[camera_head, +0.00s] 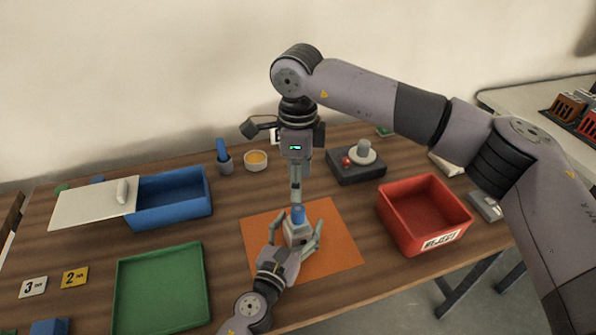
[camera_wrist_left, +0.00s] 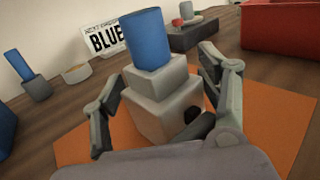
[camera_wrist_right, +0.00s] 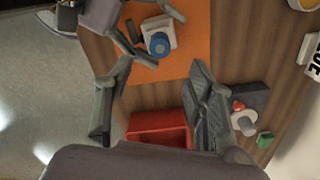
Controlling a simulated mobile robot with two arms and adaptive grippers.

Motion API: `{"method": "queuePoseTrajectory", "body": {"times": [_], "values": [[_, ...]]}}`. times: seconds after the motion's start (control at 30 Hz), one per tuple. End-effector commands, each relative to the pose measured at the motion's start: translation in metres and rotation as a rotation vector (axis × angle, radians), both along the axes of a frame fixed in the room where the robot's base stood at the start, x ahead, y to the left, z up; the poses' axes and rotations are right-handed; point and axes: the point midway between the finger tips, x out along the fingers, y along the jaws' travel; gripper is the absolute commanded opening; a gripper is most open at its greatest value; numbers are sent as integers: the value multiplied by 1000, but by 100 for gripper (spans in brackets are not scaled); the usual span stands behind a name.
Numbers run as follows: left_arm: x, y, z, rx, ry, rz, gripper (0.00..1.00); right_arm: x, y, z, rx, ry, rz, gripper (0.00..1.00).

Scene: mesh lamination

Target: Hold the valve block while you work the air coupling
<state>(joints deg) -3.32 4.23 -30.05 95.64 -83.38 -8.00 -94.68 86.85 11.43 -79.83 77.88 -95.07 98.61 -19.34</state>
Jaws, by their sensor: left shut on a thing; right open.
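The grey valve block (camera_head: 296,235) stands upright on the orange mat (camera_head: 342,244), and the blue air coupling (camera_head: 298,213) sits on its top. In the left wrist view the block (camera_wrist_left: 165,108) lies between my left fingers and the blue coupling (camera_wrist_left: 147,40) rises above them. My left gripper (camera_head: 298,243) is shut on the valve block from the front. My right gripper (camera_head: 296,196) points down just above the coupling. In the right wrist view its fingers (camera_wrist_right: 160,68) are wide apart with nothing between them, and the coupling (camera_wrist_right: 158,44) shows beyond them.
A red bin (camera_head: 424,216) labelled REJECT stands to the right. A dark fixture (camera_head: 356,170) with a red button is behind it.

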Motion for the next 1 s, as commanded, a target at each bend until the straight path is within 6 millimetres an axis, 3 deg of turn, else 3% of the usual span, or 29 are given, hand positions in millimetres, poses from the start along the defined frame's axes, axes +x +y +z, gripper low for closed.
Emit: {"method": "queuePoseTrajectory", "body": {"times": [0.3,0.5,0.7,1.0], "values": [[0,0,0,1,0,0,18,-1,-1,-62,-3,3,-3,50],[0,0,0,1,0,0,18,-1,0,-90,-1,2,-2,50],[0,0,0,1,0,0,18,0,0,-103,-1,0,-2,50],[0,0,0,1,0,0,18,0,0,-105,-1,0,-3,49]]}}
